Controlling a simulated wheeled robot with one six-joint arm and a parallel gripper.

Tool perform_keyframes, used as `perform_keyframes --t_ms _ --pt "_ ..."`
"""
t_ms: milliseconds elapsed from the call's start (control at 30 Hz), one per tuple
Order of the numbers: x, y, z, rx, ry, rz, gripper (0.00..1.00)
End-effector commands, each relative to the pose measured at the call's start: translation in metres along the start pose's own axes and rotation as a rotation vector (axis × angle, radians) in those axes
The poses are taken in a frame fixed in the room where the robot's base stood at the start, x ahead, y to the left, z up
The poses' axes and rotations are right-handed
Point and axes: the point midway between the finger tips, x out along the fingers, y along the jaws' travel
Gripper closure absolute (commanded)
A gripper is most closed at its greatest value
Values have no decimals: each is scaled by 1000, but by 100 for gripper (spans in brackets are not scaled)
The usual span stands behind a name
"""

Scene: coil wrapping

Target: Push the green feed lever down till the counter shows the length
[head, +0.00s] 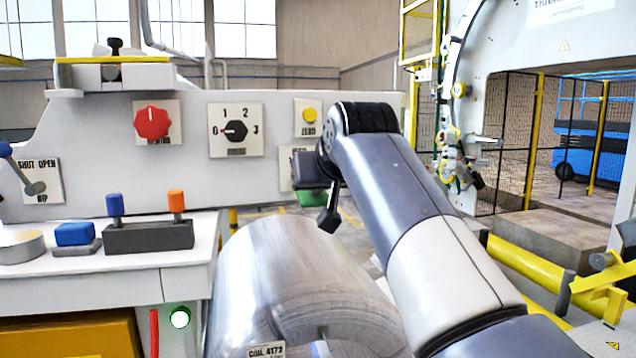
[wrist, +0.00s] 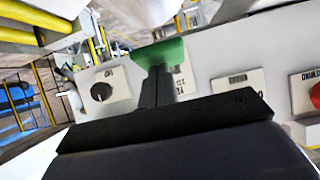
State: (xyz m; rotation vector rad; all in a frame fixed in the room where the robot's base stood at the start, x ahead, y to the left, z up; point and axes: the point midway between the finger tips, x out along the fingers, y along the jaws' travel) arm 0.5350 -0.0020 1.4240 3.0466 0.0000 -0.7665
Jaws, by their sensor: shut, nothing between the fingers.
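The green feed lever (head: 312,198) shows in the head view just below the front panel, partly hidden behind my gripper (head: 328,220). In the wrist view the green lever (wrist: 160,52) is a wide green piece right at the tips of my gripper (wrist: 156,75). My gripper is shut and empty, and its fingers overlap the lever's lower edge in that view. I cannot tell whether they touch it. A plate (head: 293,157) behind my arm is mostly covered. No counter reading is legible in either view.
A large shiny coil (head: 290,280) stands below my gripper. The panel holds a red knob (head: 152,122), a black selector dial (head: 235,130) and a yellow zero button (head: 309,115). A bench at left carries blue and orange levers (head: 148,236). Yellow rails stand at right.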

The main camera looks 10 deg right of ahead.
Motion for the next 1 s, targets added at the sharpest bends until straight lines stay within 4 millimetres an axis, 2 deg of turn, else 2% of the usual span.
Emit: perform_keyframes --t_ms 33,400,767,1000 --pt "5 0 10 0 13 0 100" --pt "13 0 23 0 56 0 100" --pt "15 0 25 0 46 0 100" --pt "2 0 6 0 52 0 100"
